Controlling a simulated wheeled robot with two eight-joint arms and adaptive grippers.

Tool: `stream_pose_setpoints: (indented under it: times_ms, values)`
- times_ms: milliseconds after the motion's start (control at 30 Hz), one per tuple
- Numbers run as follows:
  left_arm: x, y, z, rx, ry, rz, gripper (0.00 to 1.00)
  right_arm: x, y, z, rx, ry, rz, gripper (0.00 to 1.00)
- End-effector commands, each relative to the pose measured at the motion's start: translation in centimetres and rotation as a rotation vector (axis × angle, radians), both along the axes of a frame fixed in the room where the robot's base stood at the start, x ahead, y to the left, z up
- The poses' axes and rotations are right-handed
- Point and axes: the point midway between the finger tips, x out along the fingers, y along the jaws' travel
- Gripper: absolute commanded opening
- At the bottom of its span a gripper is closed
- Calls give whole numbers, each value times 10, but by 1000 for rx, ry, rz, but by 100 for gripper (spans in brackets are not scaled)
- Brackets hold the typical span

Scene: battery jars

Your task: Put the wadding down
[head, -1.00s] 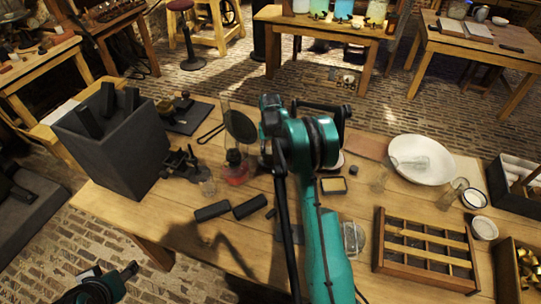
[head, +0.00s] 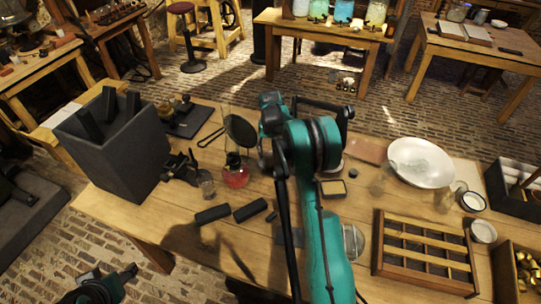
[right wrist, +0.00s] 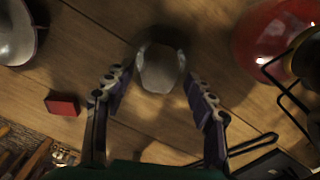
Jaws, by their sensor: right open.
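The gripper is open. In the head view my teal right arm hides this spot, so I cannot tell the lump's height above the table (head: 155,215). Part of my left gripper (head: 128,271) is at the lower left of the head view, away from the table things; its jaws do not show clearly.
A white bowl (head: 420,162), a slotted wooden tray (head: 385,262) and a dark crate (head: 110,155) also occupy the table. A small red block (right wrist: 62,105) lies nearby.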

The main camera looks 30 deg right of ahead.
Motion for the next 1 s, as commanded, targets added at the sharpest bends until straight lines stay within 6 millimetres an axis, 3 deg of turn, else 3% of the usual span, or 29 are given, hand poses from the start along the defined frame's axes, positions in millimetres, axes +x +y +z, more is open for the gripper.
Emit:
stream_pose_setpoints:
  times_ms: [33, 200, 400, 600, 1000]
  values:
    - [0, 0, 7, 0, 0, 0, 54, 0, 0, 16, 0, 0, 0, 56]
    - [0, 0, 18, 0, 0, 0, 54, 0, 0, 54, 0, 0, 0, 56]
    - [0, 0, 25, 0, 0, 0, 54, 0, 1, 84, 0, 0, 0, 56]
    - [0, 0, 27, 0, 0, 0, 54, 0, 1, 93, 0, 0, 0, 56]
    - [0, 0, 27, 0, 0, 0, 54, 0, 1, 92, 0, 0, 0, 56]
